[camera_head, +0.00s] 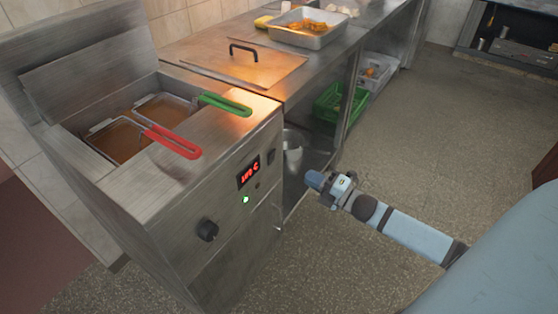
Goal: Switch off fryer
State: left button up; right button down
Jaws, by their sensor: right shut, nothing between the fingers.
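The steel fryer (165,200) stands at the left with two oil wells, one with a red-handled basket (172,142) and one with a green-handled basket (225,104). Its front panel has a lit red display (249,173), a glowing green light (246,199), a black knob (207,230) at the lower left, and a dark switch (271,157) at the right. My right gripper (314,180) is shut and empty, to the right of the panel and apart from it. My left gripper is out of view.
A steel counter (330,55) runs back from the fryer, with a handled lid (243,64) and a food tray (306,28). A green crate (340,102) and a white bin (375,72) sit on the shelf below. The floor (450,130) at right is open.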

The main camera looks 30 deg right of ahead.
aim_at(272, 156)
jog(key=b+x, duration=0.1)
jog(key=x, duration=1)
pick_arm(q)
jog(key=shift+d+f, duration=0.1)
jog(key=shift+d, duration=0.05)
